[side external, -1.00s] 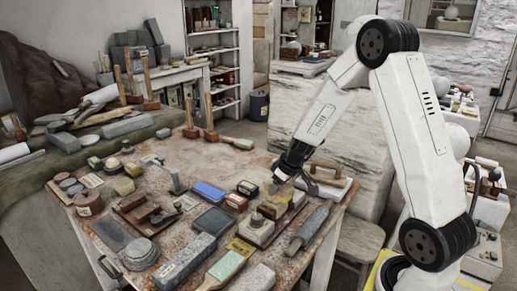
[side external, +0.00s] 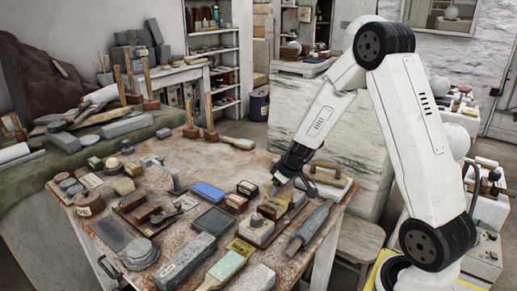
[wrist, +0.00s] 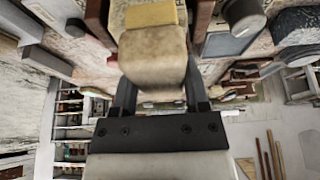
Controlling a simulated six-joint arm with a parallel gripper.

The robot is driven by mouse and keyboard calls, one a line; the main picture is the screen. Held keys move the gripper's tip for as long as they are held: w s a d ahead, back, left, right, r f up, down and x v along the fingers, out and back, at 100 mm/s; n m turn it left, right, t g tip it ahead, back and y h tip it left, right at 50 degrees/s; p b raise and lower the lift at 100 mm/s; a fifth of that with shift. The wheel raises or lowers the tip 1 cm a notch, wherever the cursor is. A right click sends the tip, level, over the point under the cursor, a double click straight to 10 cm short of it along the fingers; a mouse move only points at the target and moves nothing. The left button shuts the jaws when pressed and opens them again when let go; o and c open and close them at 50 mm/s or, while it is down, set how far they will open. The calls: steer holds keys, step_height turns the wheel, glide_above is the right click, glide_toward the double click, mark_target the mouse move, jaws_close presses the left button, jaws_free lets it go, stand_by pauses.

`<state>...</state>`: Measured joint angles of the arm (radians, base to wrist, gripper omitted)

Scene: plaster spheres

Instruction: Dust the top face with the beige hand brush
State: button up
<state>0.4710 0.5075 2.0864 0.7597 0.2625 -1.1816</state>
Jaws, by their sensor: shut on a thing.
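The beige hand brush (wrist: 152,60) is between the two fingers of my gripper (wrist: 158,98) in the wrist view, with a yellowish part (wrist: 150,15) at its far end. In the side view my gripper (side external: 274,188) is low over the table's right part, shut on the brush (side external: 273,208), which shows as a small tan shape under the fingers. A pale block (side external: 257,233) stands just below and to the left of the brush. The brush looks very close to it, but I cannot tell whether they touch. The brush's underside is hidden.
The worktable (side external: 165,163) is crowded around the gripper. The table's back middle is clear.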

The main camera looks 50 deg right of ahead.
steer(key=shift+f, duration=0.2)
steer(key=shift+s+r, duration=0.1)
steer(key=shift+s, duration=0.45)
steer(key=shift+s, duration=0.55)
steer(key=shift+w, duration=0.15)
stand_by(0.3)
steer(key=shift+w, duration=0.95)
steer(key=shift+w, duration=0.15)
steer(key=shift+w, duration=0.95)
